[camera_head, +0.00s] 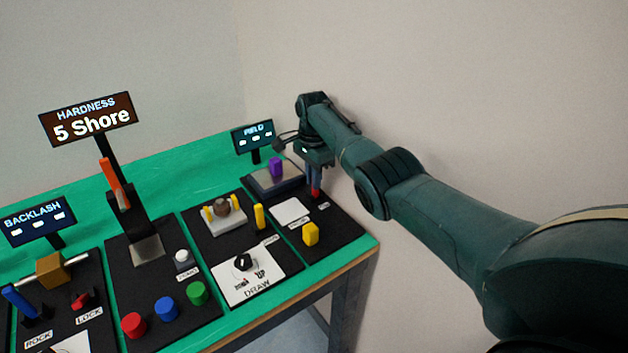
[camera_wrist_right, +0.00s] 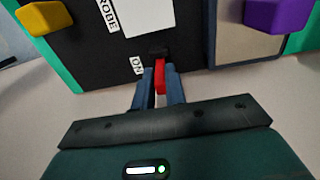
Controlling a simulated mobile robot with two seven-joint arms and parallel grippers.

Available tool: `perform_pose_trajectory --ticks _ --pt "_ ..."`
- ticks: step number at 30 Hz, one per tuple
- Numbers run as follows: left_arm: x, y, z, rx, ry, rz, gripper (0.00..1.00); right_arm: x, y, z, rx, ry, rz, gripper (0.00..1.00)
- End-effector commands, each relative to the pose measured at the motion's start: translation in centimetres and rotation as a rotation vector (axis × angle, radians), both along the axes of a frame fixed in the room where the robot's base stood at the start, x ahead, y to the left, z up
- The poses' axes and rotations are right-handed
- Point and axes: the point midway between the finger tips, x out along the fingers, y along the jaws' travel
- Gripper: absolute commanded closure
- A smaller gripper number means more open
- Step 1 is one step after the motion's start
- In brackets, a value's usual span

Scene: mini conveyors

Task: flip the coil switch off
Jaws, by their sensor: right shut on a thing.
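The coil switch is a red lever (camera_wrist_right: 160,78) on a black base at the edge of the black panel, with an ON label (camera_wrist_right: 137,66) beside it in the right wrist view. My right gripper (camera_wrist_right: 158,88) is shut on the red lever, with a dark blue finger on either side of it. In the head view my right gripper (camera_head: 314,186) points down at the right end of the rearmost panel, with a bit of red between its fingers. The lever's exact tilt is hard to tell. My left gripper is not in view.
A purple block (camera_head: 276,167) sits on a grey plate left of the gripper. A yellow block (camera_head: 311,234) and white pad (camera_head: 291,211) lie nearer. A small dark screen (camera_head: 253,137) stands behind. Other panels with knobs and buttons fill the green table (camera_head: 180,166) leftward.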

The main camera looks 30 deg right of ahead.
Motion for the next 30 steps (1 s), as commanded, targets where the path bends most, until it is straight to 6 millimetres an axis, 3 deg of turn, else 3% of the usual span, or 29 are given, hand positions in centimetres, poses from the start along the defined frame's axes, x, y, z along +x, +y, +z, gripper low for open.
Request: perform_pose_trajectory --ticks 11,12,19,30 --pt "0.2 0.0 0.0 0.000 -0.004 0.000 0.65 -0.1 -0.1 -0.1 -0.002 0.005 0.000 1.00" --pt "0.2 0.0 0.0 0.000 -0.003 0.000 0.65 -0.1 -0.1 -0.1 -0.002 0.005 0.000 0.85" --pt "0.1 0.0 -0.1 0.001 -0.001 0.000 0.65 0.0 0.0 0.0 -0.001 0.004 0.000 0.66" --pt "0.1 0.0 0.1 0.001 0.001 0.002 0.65 0.0 0.0 1.0 -0.001 0.001 -0.001 0.65"
